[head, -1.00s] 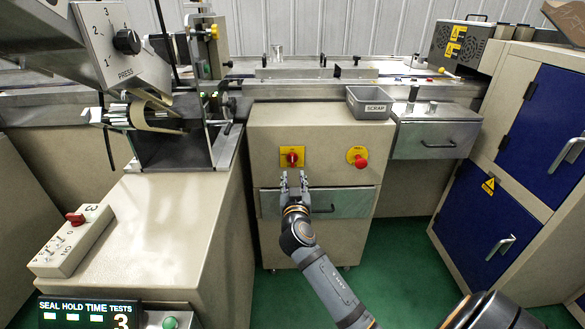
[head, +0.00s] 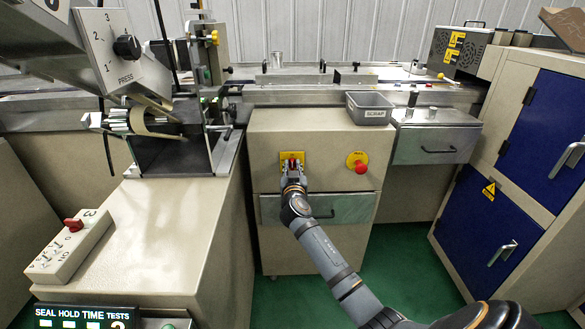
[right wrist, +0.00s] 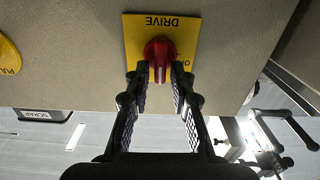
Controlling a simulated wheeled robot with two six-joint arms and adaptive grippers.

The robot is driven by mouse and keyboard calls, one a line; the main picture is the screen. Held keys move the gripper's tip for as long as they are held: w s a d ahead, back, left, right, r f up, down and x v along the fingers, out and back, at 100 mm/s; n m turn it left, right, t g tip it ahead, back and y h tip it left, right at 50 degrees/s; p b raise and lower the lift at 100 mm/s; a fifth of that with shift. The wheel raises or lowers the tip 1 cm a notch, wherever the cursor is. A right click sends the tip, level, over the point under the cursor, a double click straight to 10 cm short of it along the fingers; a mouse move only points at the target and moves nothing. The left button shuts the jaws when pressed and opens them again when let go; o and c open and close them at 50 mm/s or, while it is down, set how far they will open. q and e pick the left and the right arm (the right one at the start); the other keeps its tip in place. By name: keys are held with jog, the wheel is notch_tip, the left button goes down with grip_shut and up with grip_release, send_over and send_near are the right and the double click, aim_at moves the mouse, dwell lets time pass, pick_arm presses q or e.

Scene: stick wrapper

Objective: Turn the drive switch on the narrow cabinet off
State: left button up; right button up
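The narrow cabinet (head: 325,135) stands in the middle of the head view. Its drive switch is a red knob (right wrist: 159,52) on a yellow plate (right wrist: 133,27) marked DRIVE, seen upside down in the right wrist view. The yellow plate (head: 285,155) also shows in the head view, with the knob partly hidden by my gripper. My right gripper (right wrist: 160,78) is open, its fingertips on either side of the knob's lower part. I cannot tell whether they touch it. My left gripper is not in view.
A red button on a yellow disc (head: 357,160) sits to the right of the switch. A drawer (head: 355,207) with a handle is below, and a grey SCRAP bin (head: 369,106) is on top. A beige machine (head: 150,240) stands close on the left, blue-doored cabinets (head: 541,130) on the right.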

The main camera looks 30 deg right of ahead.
grip_shut()
